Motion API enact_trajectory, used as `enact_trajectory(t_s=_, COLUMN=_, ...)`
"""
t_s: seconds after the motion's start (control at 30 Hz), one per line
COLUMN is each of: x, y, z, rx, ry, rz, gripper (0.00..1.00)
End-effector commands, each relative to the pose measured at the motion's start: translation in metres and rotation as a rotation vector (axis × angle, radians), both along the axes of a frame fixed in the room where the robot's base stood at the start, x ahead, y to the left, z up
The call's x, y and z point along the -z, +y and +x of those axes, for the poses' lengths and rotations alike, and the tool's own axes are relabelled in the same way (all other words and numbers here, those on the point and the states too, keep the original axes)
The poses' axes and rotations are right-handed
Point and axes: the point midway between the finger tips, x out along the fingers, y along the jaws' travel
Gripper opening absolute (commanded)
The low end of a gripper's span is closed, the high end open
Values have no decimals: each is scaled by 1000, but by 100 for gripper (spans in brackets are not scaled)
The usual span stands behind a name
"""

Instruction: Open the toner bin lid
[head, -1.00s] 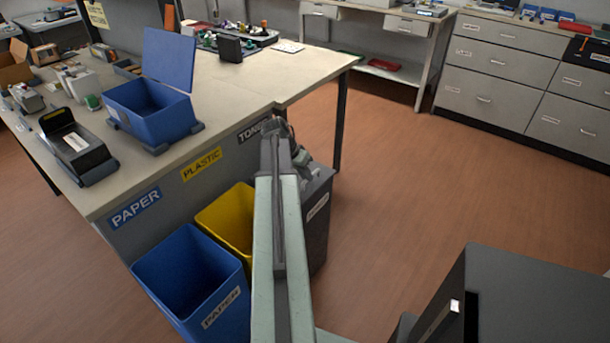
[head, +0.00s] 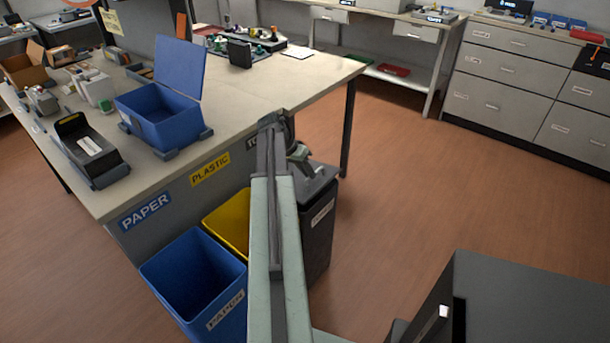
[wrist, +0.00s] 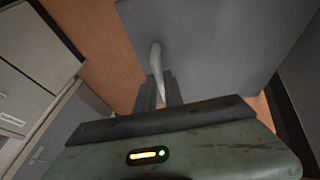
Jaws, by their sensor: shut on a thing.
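The toner bin (head: 318,238) is a dark grey bin with a white label, right of the yellow bin and partly hidden by my arm. Its grey lid (head: 322,182) shows at the top and seems down on the bin, though the arm hides much of it. My gripper (head: 299,153) is at the lid's far left part. In the wrist view, the lid (wrist: 225,45) fills the upper middle as a flat grey surface. A pale curved handle (wrist: 156,58) stands on it and runs between the fingers of my gripper (wrist: 162,92), which are shut on it.
The yellow plastic bin (head: 230,222) and blue paper bin (head: 195,275) stand to the left. The workbench (head: 285,82) behind carries a blue open box (head: 160,115) and a black tray (head: 88,145). The floor (head: 400,190) on the right is clear up to the drawers (head: 500,70).

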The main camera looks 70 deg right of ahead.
Motion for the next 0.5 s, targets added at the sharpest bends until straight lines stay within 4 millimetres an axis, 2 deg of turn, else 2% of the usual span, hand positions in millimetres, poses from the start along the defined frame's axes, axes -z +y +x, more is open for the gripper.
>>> enact_trajectory(t_s=0.03, x=-18, y=-4, z=6, rx=-3, ry=0, rz=-6, gripper=0)
enact_trajectory(t_s=0.1, x=-30, y=-7, z=13, rx=-3, ry=-3, rz=-6, gripper=0)
enact_trajectory(t_s=0.5, x=-80, y=-30, z=67, rx=3, ry=-14, rz=-5, gripper=0)
